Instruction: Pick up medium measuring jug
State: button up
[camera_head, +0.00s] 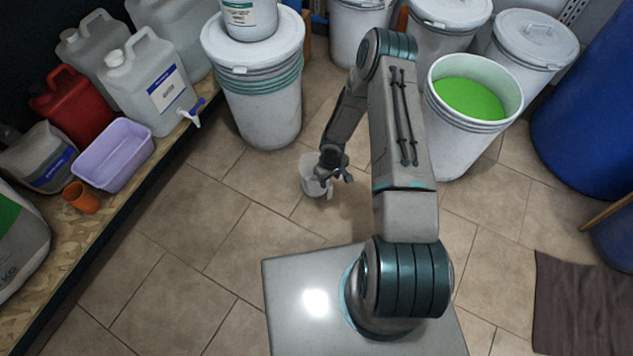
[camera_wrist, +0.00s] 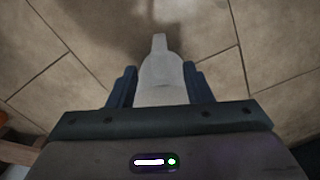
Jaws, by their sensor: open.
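A pale, translucent measuring jug (camera_head: 313,183) is low over the floor tiles, in front of the white drum at the upper middle. I cannot tell its size class, or whether it rests on the floor. My gripper (camera_head: 337,174) reaches down at the jug's right side and partly hides it. In the wrist view the jug (camera_wrist: 162,72) lies between the two dark fingers of my gripper (camera_wrist: 159,80), with a narrow part pointing away. The fingers are open. Thin gaps seem to show beside the jug, but contact is hard to judge.
A white drum (camera_head: 262,105) with a container on its lid stands behind the jug. An open drum with green contents (camera_head: 470,140) stands to the right. A wooden shelf (camera_head: 158,160) at left holds jerrycans, a purple tub (camera_head: 113,155) and an orange cup (camera_head: 82,198). Floor at left is clear.

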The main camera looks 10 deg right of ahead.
aim_at(330, 187)
notch_tip(330, 187, down, 9)
jog(key=b, duration=0.3)
jog(key=shift+s+d+r, duration=0.1)
jog(key=shift+r, duration=0.05)
grip_shut()
